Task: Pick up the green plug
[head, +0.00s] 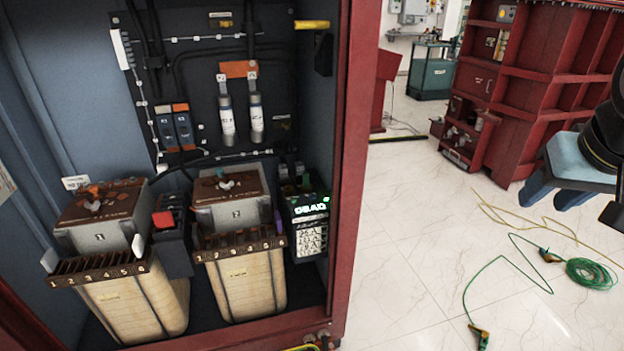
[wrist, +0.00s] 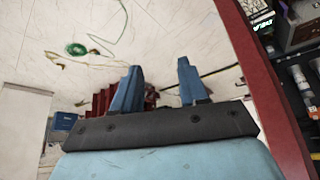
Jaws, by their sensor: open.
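Green cable with plug-like ends lies on the floor at the right of the head view. One green and yellow end (head: 480,335) is near the bottom edge, and another darker end (head: 551,256) lies beside the green coil (head: 592,273). A small green piece (head: 306,180) also shows in the cabinet above the lit device. I cannot tell which of these is the green plug. My gripper (head: 560,198) is at the right edge, above the floor and apart from all of them. In the wrist view its two blue fingers (wrist: 157,80) are spread with nothing between them.
The open cabinet (head: 350,150) with a red frame fills the left. It holds two ribbed cream units (head: 243,285), a lit device (head: 310,220) and cables. Red equipment (head: 530,90) stands at the back right. The pale tiled floor (head: 410,230) between is mostly clear.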

